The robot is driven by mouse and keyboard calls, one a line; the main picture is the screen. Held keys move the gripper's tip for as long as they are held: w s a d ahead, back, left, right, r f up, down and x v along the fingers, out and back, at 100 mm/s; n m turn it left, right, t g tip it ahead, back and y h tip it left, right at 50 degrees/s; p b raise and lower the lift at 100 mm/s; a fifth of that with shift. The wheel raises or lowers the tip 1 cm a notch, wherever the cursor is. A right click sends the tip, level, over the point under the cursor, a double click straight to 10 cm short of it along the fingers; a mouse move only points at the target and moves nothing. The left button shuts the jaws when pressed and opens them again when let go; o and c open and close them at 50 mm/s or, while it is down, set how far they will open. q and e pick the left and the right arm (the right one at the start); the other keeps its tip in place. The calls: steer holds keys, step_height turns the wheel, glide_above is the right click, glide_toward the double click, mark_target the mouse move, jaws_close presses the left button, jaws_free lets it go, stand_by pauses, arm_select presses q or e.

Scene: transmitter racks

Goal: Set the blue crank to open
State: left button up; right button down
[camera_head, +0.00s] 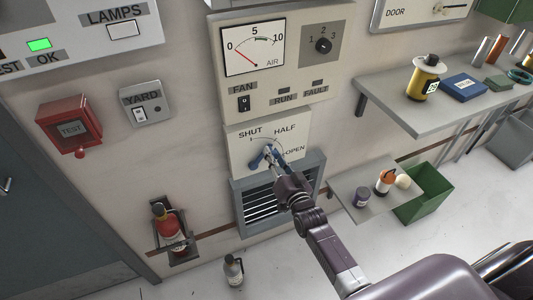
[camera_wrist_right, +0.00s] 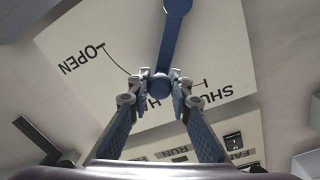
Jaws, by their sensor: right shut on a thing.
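The blue crank (camera_head: 257,161) is on a pale wall panel (camera_head: 238,150) marked SHUT, HALF and OPEN along an arc. In the right wrist view the crank's arm (camera_wrist_right: 169,42) runs from its round hub at the top edge down to a knob. It points about at HALF, whose word is partly hidden behind the knob and fingers. OPEN lies to the left there and SHUT to the right. My right gripper (camera_head: 272,160) reaches the crank from below right. In the wrist view its fingertips (camera_wrist_right: 160,84) are closed on both sides of the knob. My left gripper is not seen.
A louvred vent (camera_head: 262,208) lies just below the panel. The FAN and AIR panel (camera_head: 289,92) is above. A grey shelf (camera_head: 396,108) and a small lower shelf (camera_head: 352,205) jut out to the right.

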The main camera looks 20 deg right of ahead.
steer(key=shift+d+f+m+b, duration=0.45)
steer(key=shift+d+f+m, duration=0.25)
steer(key=shift+m, duration=0.2)
step_height(320, 180, down, 6)
steer(key=d+m+b, duration=0.2)
steer(key=m+b, duration=0.5)
steer(key=m, duration=0.1)
steer(key=shift+y, duration=0.3)
steer(key=shift+f, duration=0.1)
steer(key=c, duration=1.7)
jaws_free()
steer(key=shift+d, duration=0.1)
steer(key=shift+c, duration=0.2)
steer(key=s, duration=1.2)
steer(key=shift+d+r, duration=0.2)
steer(key=shift+r, duration=0.15)
